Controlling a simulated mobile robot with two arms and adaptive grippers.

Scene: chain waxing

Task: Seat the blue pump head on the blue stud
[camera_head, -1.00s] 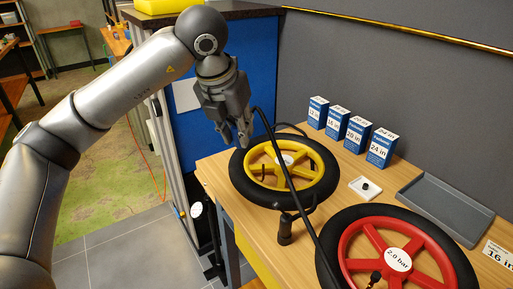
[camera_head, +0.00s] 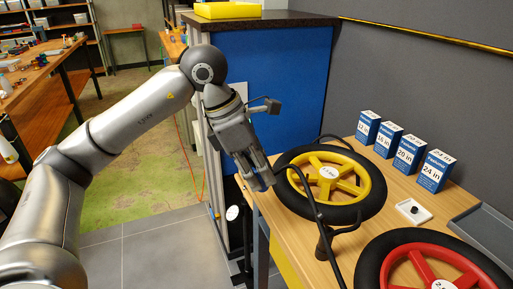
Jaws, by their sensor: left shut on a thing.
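My left gripper (camera_head: 262,183) points down beside the left edge of the yellow-hubbed wheel (camera_head: 352,212), near the table's front left edge. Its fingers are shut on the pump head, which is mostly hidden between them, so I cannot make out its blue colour. A black hose (camera_head: 317,218) rises close to the fingers, arches over and runs down across the wheel's near side to the bottom edge. I cannot pick out the blue stud. My right gripper is not in view.
A red-hubbed wheel (camera_head: 405,263) lies at the right front. Several blue and white boxes (camera_head: 436,172) stand along the back. A white dish (camera_head: 413,211) and a grey tray (camera_head: 487,238) are to the right. A dark upright handle (camera_head: 325,243) stands at the wheel's near edge.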

